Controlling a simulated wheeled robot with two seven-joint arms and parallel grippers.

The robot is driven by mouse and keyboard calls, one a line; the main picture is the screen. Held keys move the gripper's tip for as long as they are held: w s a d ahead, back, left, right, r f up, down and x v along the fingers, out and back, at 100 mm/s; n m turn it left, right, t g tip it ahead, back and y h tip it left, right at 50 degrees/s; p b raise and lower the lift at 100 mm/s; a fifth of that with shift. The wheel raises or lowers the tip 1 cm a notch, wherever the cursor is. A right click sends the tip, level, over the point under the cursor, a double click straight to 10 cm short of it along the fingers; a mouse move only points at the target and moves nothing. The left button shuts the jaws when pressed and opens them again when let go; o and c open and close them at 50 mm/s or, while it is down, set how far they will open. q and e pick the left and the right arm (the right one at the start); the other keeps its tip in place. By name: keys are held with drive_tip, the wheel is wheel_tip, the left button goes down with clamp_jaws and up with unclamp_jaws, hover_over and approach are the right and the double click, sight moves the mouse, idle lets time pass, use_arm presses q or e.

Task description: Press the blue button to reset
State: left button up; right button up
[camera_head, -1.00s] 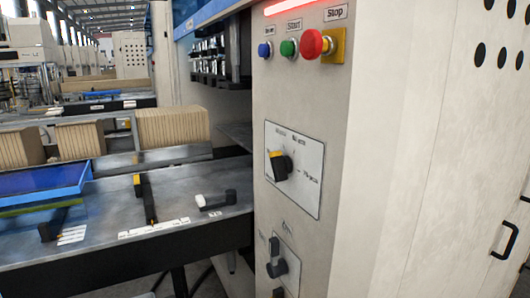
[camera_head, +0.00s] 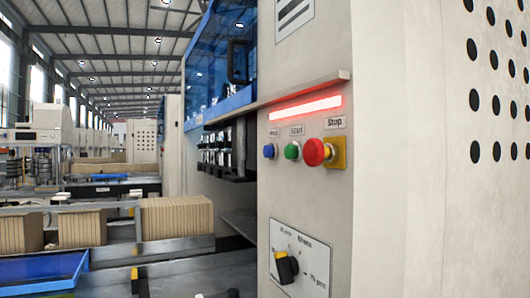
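The blue button (camera_head: 269,151) is on the front panel of a beige machine cabinet (camera_head: 380,90), at the left end of a row. A green button (camera_head: 292,151) sits beside it under a "Start" label. A large red stop button (camera_head: 316,152) on a yellow plate is at the right end. The label above the blue button is too small to read surely. Nothing covers the buttons. Neither of my grippers shows in the head view.
A red light bar (camera_head: 306,109) glows above the buttons under a protruding ledge. A rotary switch (camera_head: 287,268) is lower on the panel. To the left are a metal worktable (camera_head: 180,272), stacked cardboard (camera_head: 177,217) and a blue tray (camera_head: 40,268).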

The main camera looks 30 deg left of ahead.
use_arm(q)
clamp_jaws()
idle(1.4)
